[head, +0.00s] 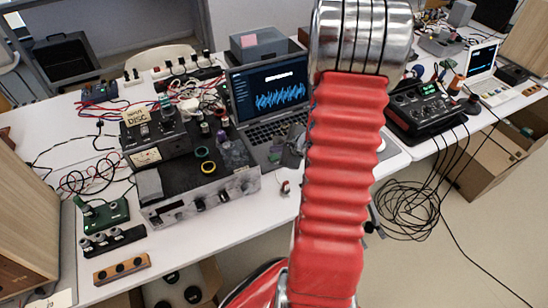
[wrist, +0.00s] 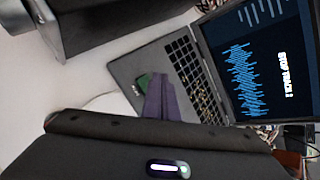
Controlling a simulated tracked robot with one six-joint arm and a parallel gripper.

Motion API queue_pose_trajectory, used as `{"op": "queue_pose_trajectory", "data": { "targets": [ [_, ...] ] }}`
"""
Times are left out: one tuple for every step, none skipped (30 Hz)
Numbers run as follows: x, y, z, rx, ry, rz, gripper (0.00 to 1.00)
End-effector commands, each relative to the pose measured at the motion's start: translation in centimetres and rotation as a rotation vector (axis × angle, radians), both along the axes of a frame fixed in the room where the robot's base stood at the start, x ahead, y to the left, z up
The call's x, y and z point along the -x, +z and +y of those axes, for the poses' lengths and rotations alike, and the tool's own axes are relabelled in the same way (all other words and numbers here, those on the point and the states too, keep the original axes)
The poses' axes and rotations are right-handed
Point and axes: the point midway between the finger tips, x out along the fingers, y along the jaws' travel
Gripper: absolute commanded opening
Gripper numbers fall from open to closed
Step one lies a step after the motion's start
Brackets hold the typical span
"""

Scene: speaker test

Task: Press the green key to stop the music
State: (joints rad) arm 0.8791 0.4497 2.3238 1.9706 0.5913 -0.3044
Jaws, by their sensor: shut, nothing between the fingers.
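The open laptop (head: 268,92) stands on the white table in the head view, a blue waveform on its screen; my red arm covers its right part. In the wrist view the laptop (wrist: 125,70) lies turned on its side, with white text and blue bars on its screen. A small green patch (wrist: 142,81), likely the green key, shows on the dark area beside the keyboard. My gripper (wrist: 157,78) appears as purplish-grey shut fingers, empty, right beside the green patch and partly over it. I cannot tell whether they touch it.
A black and silver amplifier (head: 205,200) with cables and small parts on top stands left of the laptop. A black control box (head: 425,105) stands to the right. Loose black cables (head: 405,205) hang beyond the table edge. Bare table shows in front of the laptop.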

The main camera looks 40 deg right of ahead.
Motion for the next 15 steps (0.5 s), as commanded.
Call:
{"op": "queue_pose_trajectory", "data": {
  "targets": [
    [0.0,0.4,0.0,0.003,0.0,-0.001,0.0],
    [0.0,0.6,0.0,0.003,0.0,-0.001,0.0],
    [0.0,0.9,0.0,0.002,0.001,-0.001,0.0],
    [0.0,1.2,0.0,0.002,0.001,-0.002,0.0],
    [0.0,1.4,0.0,0.002,0.001,-0.002,0.0],
    [0.0,1.6,0.0,0.001,0.0,-0.002,0.0],
    [0.0,1.8,0.0,0.002,0.001,-0.002,0.0],
    [0.0,2.0,0.0,0.003,0.0,-0.001,0.0],
    [0.0,2.3,0.0,0.002,-0.001,-0.002,0.0],
    [0.0,2.6,0.0,0.003,0.0,-0.001,0.0],
    [0.0,2.8,0.0,0.003,0.0,-0.001,0.0],
    [0.0,3.0,0.0,0.001,-0.001,-0.001,0.0],
    [0.0,3.2,0.0,0.003,0.0,-0.001,0.0],
    [0.0,3.4,0.0,0.002,0.001,-0.001,0.0],
    [0.0,3.8,0.0,0.002,0.0,-0.001,0.0]
  ]
}}
